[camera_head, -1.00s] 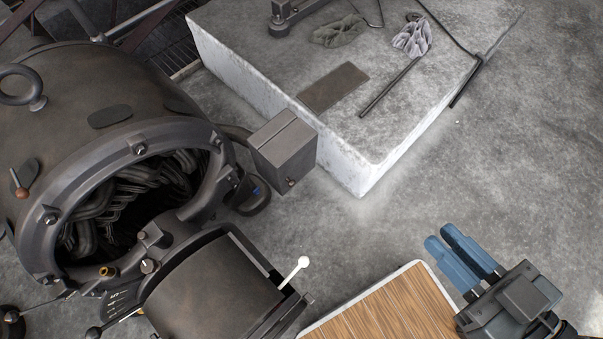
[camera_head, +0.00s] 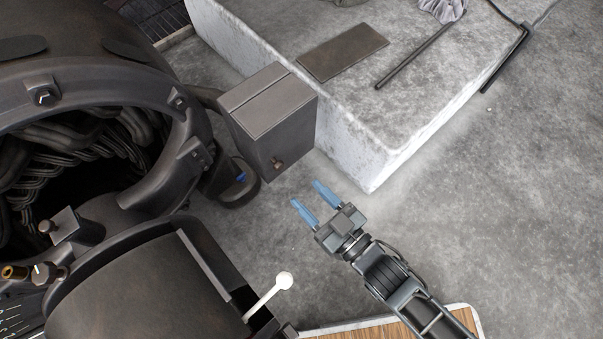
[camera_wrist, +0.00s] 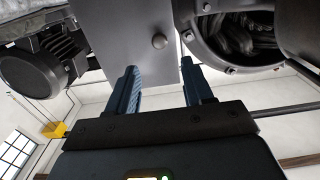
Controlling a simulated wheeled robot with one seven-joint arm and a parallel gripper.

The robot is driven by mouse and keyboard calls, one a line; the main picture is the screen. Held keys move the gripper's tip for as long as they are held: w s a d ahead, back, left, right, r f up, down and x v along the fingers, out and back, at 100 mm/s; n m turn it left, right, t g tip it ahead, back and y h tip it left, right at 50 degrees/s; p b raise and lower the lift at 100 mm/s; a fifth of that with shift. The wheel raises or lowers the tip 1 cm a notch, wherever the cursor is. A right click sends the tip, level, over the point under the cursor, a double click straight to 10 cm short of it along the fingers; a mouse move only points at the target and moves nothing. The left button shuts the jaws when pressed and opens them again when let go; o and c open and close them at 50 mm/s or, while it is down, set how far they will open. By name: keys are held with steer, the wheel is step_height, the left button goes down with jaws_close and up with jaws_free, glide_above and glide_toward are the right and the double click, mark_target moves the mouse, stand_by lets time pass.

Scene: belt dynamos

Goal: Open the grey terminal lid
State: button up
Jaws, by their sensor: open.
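The grey terminal box (camera_head: 272,125) is mounted beside the round dynamo housing, and its grey lid (camera_head: 264,97) lies shut on top. A small brownish knob (camera_head: 277,163) sits low on its front face. My gripper (camera_head: 314,199) is open and empty, in front of the box, below and to the right of the knob, apart from it. In the wrist view the box face (camera_wrist: 125,35) with its round knob (camera_wrist: 159,41) is beyond and above my blue fingers (camera_wrist: 158,88), with nothing between them.
The large dynamo (camera_head: 85,70) with exposed windings fills the left. A white-knobbed lever (camera_head: 284,281) stands at the lower middle. A concrete block (camera_head: 375,155) bearing a dark plate (camera_head: 342,51) and a rod (camera_head: 412,56) lies behind. Open floor (camera_head: 530,190) is at the right.

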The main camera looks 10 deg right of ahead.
mark_target(281, 168)
steer(key=b+x, duration=0.1)
steer(key=x, duration=0.7)
steer(key=shift+a+f, duration=0.1)
jaws_close()
stand_by(0.4)
